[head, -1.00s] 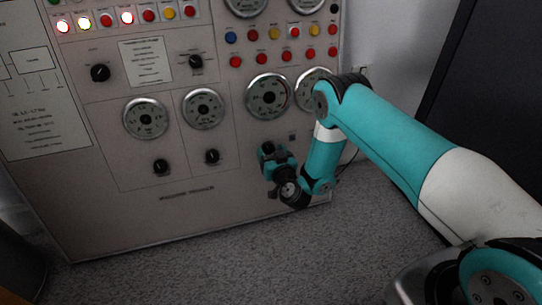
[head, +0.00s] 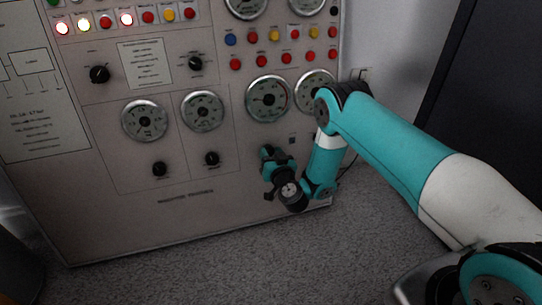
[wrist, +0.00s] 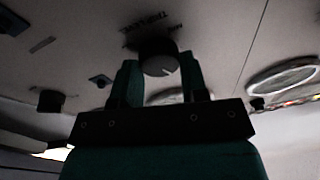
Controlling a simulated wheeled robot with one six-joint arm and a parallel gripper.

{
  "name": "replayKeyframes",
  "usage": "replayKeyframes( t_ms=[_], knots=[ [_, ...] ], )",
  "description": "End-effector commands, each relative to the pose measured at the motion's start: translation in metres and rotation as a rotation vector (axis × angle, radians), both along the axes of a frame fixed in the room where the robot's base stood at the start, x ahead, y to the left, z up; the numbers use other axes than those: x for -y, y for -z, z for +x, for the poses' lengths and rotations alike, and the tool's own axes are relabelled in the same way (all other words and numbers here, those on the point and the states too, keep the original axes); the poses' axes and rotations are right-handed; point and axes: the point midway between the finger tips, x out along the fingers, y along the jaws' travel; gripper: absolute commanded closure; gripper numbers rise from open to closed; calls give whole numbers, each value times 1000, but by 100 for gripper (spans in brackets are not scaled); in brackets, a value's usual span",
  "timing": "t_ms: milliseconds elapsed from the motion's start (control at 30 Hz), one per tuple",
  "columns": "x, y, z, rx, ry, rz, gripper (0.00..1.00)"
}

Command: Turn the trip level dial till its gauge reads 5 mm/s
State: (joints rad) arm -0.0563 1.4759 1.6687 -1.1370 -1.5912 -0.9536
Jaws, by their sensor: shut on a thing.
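The trip level dial (wrist: 158,63) is a dark round knob with a pale pointer mark on its face, under the partly readable, upside-down label "TRIP LEVEL". My gripper (wrist: 160,72) is shut on it, one finger on each side; in the head view my gripper (head: 270,153) is at the panel's lower right and hides the dial. A round gauge (head: 269,98) with a pale rim sits just above my gripper. A dial face (wrist: 166,97) shows partly behind the fingers in the wrist view. The numbers are too small and blurred to read.
The grey panel (head: 200,222) carries other gauges (head: 145,121), dark knobs (head: 159,169), lamps and rows of coloured buttons (head: 253,36). Another gauge (head: 315,90) is partly covered by my arm. The carpet in front is clear. A dark upright surface (head: 490,110) stands at the right.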

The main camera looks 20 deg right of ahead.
Motion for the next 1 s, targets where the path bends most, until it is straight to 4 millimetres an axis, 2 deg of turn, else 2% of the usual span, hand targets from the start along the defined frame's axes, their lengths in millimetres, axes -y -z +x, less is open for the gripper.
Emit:
replayKeyframes(
  t_ms=[333,367,467,833,1000],
  knots=[
    [-1,1,-1,-2,3,24,83],
    [-1,1,-1,-2,3,24,57],
    [-1,1,0,-2,3,24,34],
    [0,-2,-2,-3,5,23,34],
    [-1,-5,-9,-10,8,22,34]
  ],
)
